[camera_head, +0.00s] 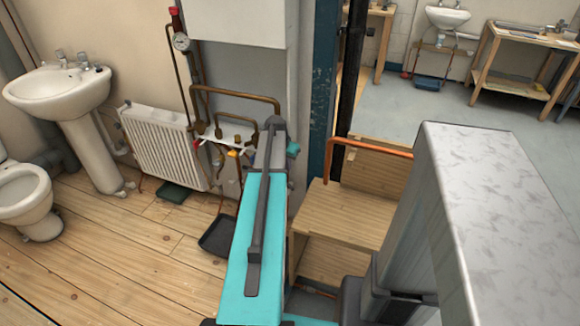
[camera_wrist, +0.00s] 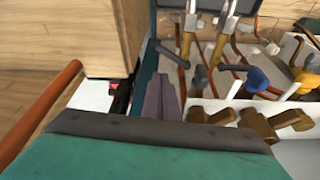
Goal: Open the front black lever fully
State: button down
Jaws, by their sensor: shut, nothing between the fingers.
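In the wrist view, two black levers sit on brass valves on upright pipes: one (camera_wrist: 168,55) reaches left, and the other (camera_wrist: 232,67) reaches right. I cannot tell for certain which is the front one. My gripper (camera_wrist: 162,88) is shut and empty, with its grey fingers below the left lever. I see no clear contact between the fingers and either lever. In the head view, my arm hides the gripper and the black levers.
A blue-handled valve (camera_wrist: 258,80) and brass fittings (camera_wrist: 252,124) lie right of my fingers, by a white panel. A wooden box (camera_wrist: 108,38) and a copper pipe (camera_wrist: 40,104) are at left. In the head view, a radiator (camera_head: 165,148) stands left of the pipework.

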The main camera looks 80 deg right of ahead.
jog(key=shift+w+p+v, duration=0.2)
jog(key=shift+p+v, duration=0.35)
jog(key=shift+v, duration=0.8)
jog(key=shift+w+p+v, duration=0.15)
jog(key=shift+p+v, duration=0.4)
jog(key=shift+v, duration=0.8)
jog(key=shift+d, duration=0.2)
